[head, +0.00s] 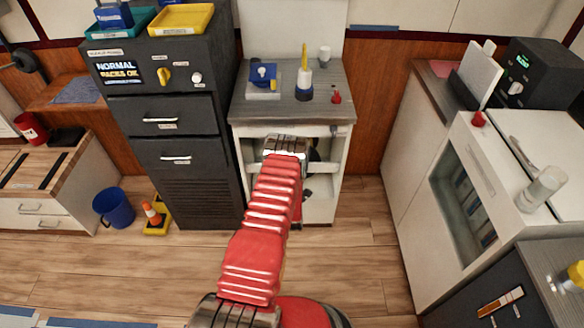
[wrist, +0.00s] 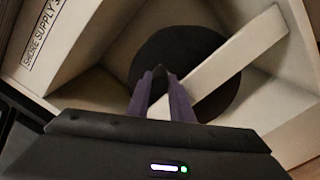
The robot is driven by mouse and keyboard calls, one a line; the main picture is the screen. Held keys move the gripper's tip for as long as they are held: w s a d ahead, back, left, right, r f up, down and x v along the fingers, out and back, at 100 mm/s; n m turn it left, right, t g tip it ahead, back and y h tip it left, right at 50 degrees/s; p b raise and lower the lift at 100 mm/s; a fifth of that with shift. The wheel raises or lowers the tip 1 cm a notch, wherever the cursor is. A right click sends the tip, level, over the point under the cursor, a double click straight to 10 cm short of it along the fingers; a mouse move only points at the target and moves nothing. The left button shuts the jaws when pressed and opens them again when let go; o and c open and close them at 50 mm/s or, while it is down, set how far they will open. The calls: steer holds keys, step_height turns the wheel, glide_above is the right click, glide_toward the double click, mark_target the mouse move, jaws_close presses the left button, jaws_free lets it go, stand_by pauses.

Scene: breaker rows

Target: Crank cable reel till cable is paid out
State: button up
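The cable reel shows in the wrist view as a dark round disc (wrist: 215,62) inside a cream-coloured bay. A pale straight bar (wrist: 235,58) crosses its face, from the upper right down to behind my fingers. My gripper (wrist: 160,74) has its two purple-grey fingers close together in front of the disc, at the bar's lower end. Something dark shows between them; I cannot tell whether it is a handle being gripped. No cable is discernible. In the head view my red arm reaches to the open-fronted cabinet (head: 240,130) and hides much of its inside, including my fingertips.
The bay's walls (wrist: 75,40) stand close around my gripper, with a partly cut-off "SHORE SUPPLY" label upper left. A dark drawer cabinet (head: 175,100) is left of the open cabinet, a white counter unit (head: 400,150) right. A blue bucket (head: 113,208) stands on the floor.

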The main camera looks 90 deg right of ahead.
steer(key=o, duration=0.4)
steer(key=a, duration=1.3)
steer(key=shift+a, duration=0.4)
steer(key=shift+w, duration=0.1)
